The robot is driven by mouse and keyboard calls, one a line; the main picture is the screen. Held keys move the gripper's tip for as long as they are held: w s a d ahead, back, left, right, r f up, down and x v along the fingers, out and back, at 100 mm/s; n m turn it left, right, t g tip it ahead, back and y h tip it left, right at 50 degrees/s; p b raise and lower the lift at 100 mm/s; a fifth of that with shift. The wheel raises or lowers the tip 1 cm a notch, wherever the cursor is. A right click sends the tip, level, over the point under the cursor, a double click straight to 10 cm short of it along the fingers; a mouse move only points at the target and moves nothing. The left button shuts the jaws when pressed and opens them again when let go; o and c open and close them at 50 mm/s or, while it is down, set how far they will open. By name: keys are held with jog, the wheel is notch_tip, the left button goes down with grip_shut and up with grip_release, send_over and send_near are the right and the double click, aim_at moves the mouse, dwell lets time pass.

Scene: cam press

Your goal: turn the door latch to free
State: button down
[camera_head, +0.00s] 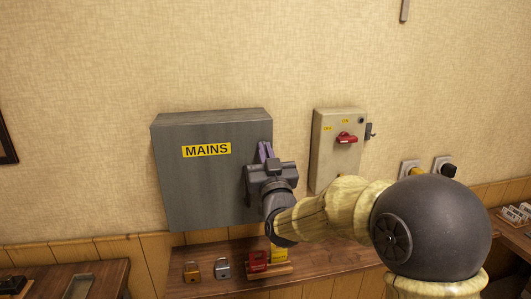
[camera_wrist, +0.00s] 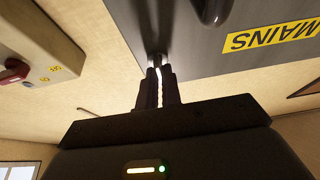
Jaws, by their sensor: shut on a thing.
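The grey box with the yellow MAINS label (camera_head: 206,150) hangs on the wall, its door closed. My gripper (camera_head: 265,148) is at the right part of its front face. In the wrist view my gripper (camera_wrist: 158,82) is shut on a small metal latch (camera_wrist: 157,60) that stands out from the grey door (camera_wrist: 190,45). Most of the latch is hidden between the fingers, so its turn angle cannot be told. In the head view the gripper body covers it. A dark rounded handle (camera_wrist: 214,8) sits on the door close by.
A beige switch box (camera_head: 325,165) with a red handle (camera_head: 347,138) is on the wall to the right. Several padlocks, including a brass one (camera_head: 192,271) and a red one (camera_head: 258,261), are on the wooden shelf (camera_head: 225,285) below. Two wall sockets are farther right.

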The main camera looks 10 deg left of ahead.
jog(key=shift+f+m+h+b, duration=0.1)
jog(key=shift+m+h+b, duration=0.3)
jog(key=shift+m+b, duration=0.25)
jog(key=m+g+h+b, duration=0.1)
jog(key=m+h+b, duration=0.1)
jog(key=m, duration=0.5)
jog(key=m+g+h+b, duration=0.1)
jog(key=m+h+b, duration=0.1)
jog(key=m, duration=0.5)
jog(key=m+g+h+b, duration=0.1)
jog(key=m+h+b, duration=0.1)
jog(key=m, duration=0.5)
jog(key=shift+a+r+h, duration=0.1)
jog(key=shift+r+h, duration=0.1)
jog(key=shift+h, duration=0.5)
jog(key=c, duration=1.6)
grip_release()
